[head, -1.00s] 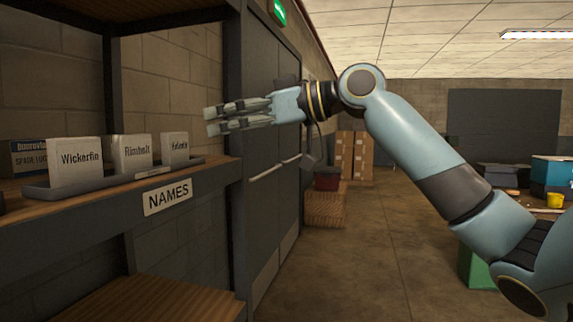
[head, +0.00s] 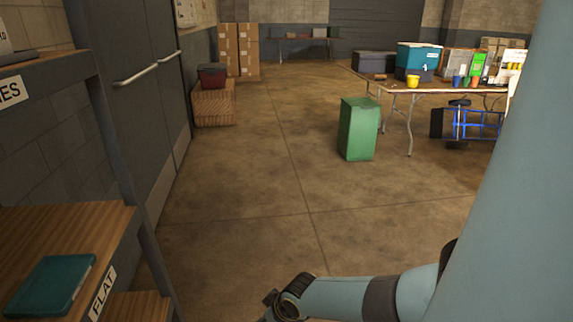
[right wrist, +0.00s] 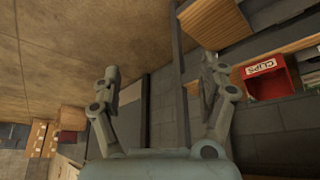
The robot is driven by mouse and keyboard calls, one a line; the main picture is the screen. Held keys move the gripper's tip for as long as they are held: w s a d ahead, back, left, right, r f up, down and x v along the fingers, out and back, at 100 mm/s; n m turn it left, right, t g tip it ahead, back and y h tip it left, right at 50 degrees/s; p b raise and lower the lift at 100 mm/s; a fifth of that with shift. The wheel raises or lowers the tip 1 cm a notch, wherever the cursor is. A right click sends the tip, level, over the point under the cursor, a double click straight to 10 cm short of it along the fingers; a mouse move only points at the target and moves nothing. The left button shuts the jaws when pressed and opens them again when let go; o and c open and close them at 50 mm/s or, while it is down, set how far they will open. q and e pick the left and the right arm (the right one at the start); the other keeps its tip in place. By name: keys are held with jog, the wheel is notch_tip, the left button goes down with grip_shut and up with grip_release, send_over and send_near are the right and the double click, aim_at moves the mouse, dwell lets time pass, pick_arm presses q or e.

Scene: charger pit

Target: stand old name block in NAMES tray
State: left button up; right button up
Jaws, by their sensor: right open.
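The NAMES tray (head: 22,57) is cut off by the left edge of the head view, on the upper shelf. Part of one pale name block (head: 4,38) stands in it; the rest of the tray is out of frame. The cropped NAMES sign (head: 11,92) is below it on the shelf front. My right gripper (right wrist: 160,65) is open and empty in the right wrist view, its two fingers well apart. My left gripper is not in view.
A lower shelf labelled FLAT (head: 103,293) holds a teal flat item (head: 54,284). A red CLIPS bin (right wrist: 270,80) shows in the wrist view. A green bin (head: 358,129) and a cluttered table (head: 440,88) stand at right. The middle floor is clear.

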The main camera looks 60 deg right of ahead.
jog(key=s+a+f+g, duration=0.1)
jog(key=s+a+f, duration=0.1)
jog(key=s, duration=0.8)
jog(key=s+a+f+n+g, duration=0.1)
jog(key=s+a+f, duration=0.2)
jog(key=s, duration=0.7)
jog(key=s+a+f+g, duration=0.2)
jog(key=s+f, duration=0.4)
jog(key=s, duration=0.4)
jog(key=shift+s+a+f+n, duration=0.2)
jog(key=shift+a+n, duration=0.1)
jog(key=shift+n, duration=0.1)
